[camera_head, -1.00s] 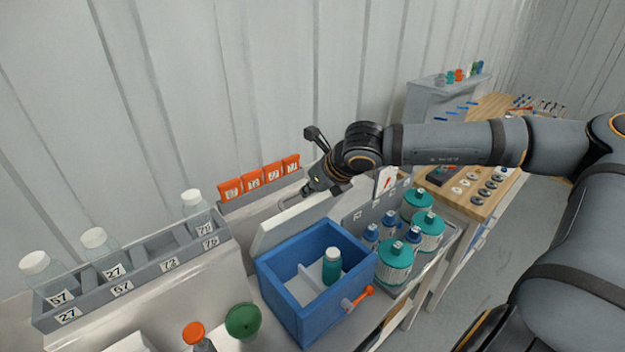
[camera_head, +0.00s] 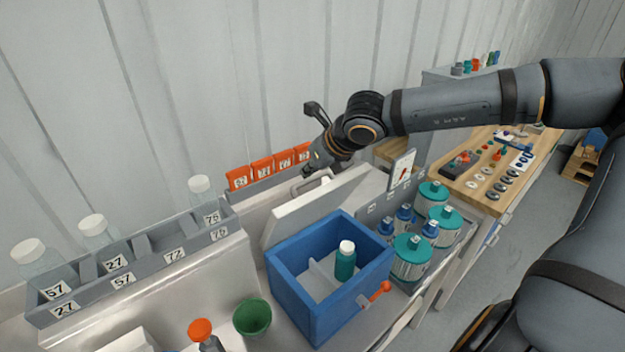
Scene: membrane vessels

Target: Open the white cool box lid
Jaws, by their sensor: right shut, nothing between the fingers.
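The cool box (camera_head: 318,308) is blue, with a white inside, and stands on the bench. Its white lid (camera_head: 300,215) is raised and leans back at the box's rear edge, so the box is open. A green bottle with a white cap (camera_head: 345,262) stands inside next to a white divider. An orange latch handle (camera_head: 379,290) sticks out at the front right. My right gripper (camera_head: 312,168) is shut and empty, behind and above the lid's upper edge, near the grey lid handle (camera_head: 308,182). Whether it touches the lid cannot be told. My left gripper is out of view.
A grey rack (camera_head: 140,262) with numbered slots and white-capped bottles stands at left. Orange numbered blocks (camera_head: 262,169) line the wall. Teal-lidded jars (camera_head: 411,258) stand close right of the box. A green cup (camera_head: 252,317) and an orange-topped bottle (camera_head: 202,332) stand in front.

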